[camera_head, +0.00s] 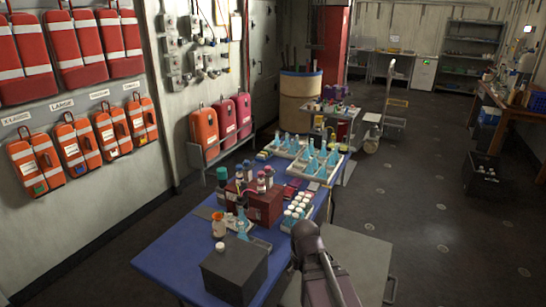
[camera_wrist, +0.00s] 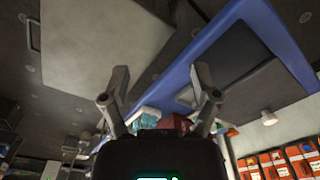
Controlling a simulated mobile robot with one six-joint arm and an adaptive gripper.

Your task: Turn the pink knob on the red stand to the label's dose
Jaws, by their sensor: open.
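A dark red stand (camera_head: 264,210) sits on the blue table (camera_head: 175,255) in the head view, with several small pink, red and dark tops on it. A pink top (camera_head: 261,185) shows there, but the picture is too small to tell its pointer or setting. No dose label can be read. In the wrist view part of a red block (camera_wrist: 176,122), likely the stand, shows beyond the fingers, partly hidden by my gripper. My gripper (camera_wrist: 161,76) is open and empty, its two fingers spread apart. In the head view my arm reaches over the table's right side.
A dark grey box (camera_head: 234,272) stands at the table's near end. A rack of white-capped bottles (camera_head: 297,212) is right of the stand. Trays of blue flasks (camera_head: 308,160) fill the far end. An orange-topped jar (camera_head: 218,225) stands left. Open floor (camera_head: 440,230) lies right.

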